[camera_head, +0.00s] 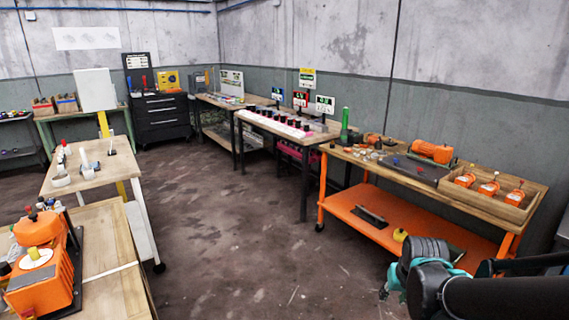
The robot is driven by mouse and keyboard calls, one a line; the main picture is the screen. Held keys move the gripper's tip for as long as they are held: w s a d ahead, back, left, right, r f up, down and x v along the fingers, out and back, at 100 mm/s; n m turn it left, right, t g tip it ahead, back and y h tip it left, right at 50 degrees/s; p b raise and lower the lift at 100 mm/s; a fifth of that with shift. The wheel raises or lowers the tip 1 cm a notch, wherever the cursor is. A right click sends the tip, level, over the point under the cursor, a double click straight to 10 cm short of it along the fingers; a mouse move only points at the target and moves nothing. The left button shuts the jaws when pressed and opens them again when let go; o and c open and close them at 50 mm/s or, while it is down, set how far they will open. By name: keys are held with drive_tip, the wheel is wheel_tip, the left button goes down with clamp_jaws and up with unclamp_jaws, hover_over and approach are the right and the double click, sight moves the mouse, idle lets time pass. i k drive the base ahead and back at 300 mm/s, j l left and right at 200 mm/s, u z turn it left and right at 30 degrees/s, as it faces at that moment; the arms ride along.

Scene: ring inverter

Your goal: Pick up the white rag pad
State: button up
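I cannot pick out the white rag pad for sure. A small white piece (61,181) lies at the front left corner of the small wooden table on the left; it is too small to tell whether it is the pad. My arm (432,280), black and teal, reaches in from the lower right. A small dark tip (384,293) at its left end may be part of my gripper, but its fingers cannot be made out. It is over the floor, well apart from the left table, and I see nothing held.
A wooden table with an orange machine (44,268) stands at the near left. An orange-framed workbench (375,215) with tools and a tray stands on the right, close to my arm. More benches and a black tool cabinet (161,117) line the back. The middle floor (240,225) is clear.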

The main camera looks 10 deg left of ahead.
sight(62, 169)
drive_tip(key=i+l+z, duration=0.1)
drive_tip(key=i, duration=0.25)
drive_tip(key=i+l+z, duration=0.15)
drive_tip(key=i, duration=0.25)
drive_tip(key=i+j+u, duration=0.1)
drive_tip(key=i+u, duration=0.4)
drive_tip(key=i+l+u, duration=0.1)
drive_tip(key=i+u, duration=0.35)
drive_tip(key=i+j+u, duration=0.15)
drive_tip(key=i+u, duration=0.15)
drive_tip(key=i, duration=0.3)
drive_tip(key=i+u, duration=0.25)
drive_tip(key=i, duration=0.4)
drive_tip(key=i+l+u, duration=0.1)
drive_tip(key=i+u, duration=0.2)
drive_tip(key=i, duration=0.3)
drive_tip(key=i+l+u, duration=0.25)
drive_tip(key=i, duration=0.4)
